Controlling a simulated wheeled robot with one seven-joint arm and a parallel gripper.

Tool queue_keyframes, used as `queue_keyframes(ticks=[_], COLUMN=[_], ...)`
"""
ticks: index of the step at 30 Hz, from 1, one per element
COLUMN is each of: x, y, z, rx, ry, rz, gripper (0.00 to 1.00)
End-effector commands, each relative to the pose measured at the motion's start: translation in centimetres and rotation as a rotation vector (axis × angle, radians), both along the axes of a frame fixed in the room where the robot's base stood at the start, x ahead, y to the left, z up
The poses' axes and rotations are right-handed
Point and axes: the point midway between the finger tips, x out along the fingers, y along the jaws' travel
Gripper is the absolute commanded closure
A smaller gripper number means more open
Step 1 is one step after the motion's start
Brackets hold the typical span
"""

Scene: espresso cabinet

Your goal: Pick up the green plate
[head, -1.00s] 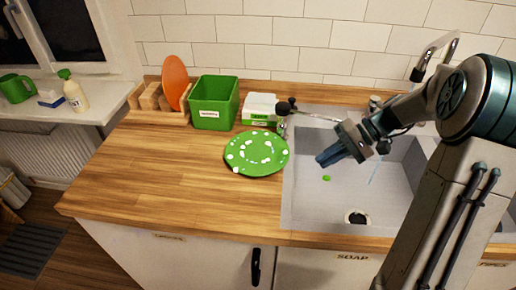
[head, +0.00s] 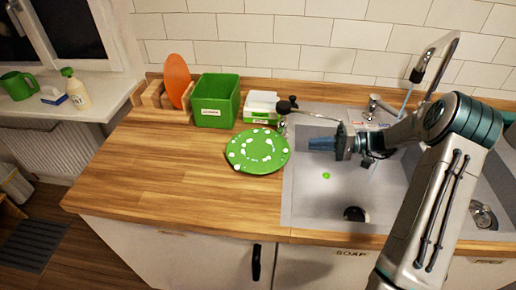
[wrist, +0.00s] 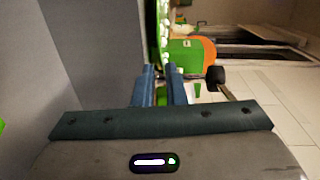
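The green plate (head: 248,160), covered with white spots, lies on the wooden counter just left of the sink. My gripper (head: 311,144) is over the left part of the sink, pointing left toward the plate's right edge, with a small gap between them. In the wrist view the two blue fingers (wrist: 160,72) are a little apart with nothing visible between them. The plate shows there as a narrow green strip (wrist: 150,35) beyond the fingertips, seen nearly edge-on.
A green bin (head: 215,101), a rack with an orange board (head: 177,81) and a white-green box (head: 261,106) stand behind the plate. A dark-knobbed rod (head: 286,105) is close behind my gripper. The counter left of the plate is clear. The sink (head: 315,200) lies below.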

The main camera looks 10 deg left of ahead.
Motion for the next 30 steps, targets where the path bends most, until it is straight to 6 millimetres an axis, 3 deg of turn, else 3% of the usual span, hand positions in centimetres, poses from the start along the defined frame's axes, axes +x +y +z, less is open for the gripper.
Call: queue_keyframes(ticks=[10,18,26,27,30], x=[-0.3,-0.7,-0.7,-0.7,-0.7], y=[2.6,6.4,6.8,6.8,6.8], z=[-0.2,-0.7,-0.9,-0.9,-0.9], rx=[0.0,-0.001,-0.001,-0.001,-0.001], ry=[0.002,0.001,0.001,0.001,0.001], rz=[0.002,0.003,0.0,0.0,0.0], gripper=[0.89,0.89,0.89,1.0,1.0])
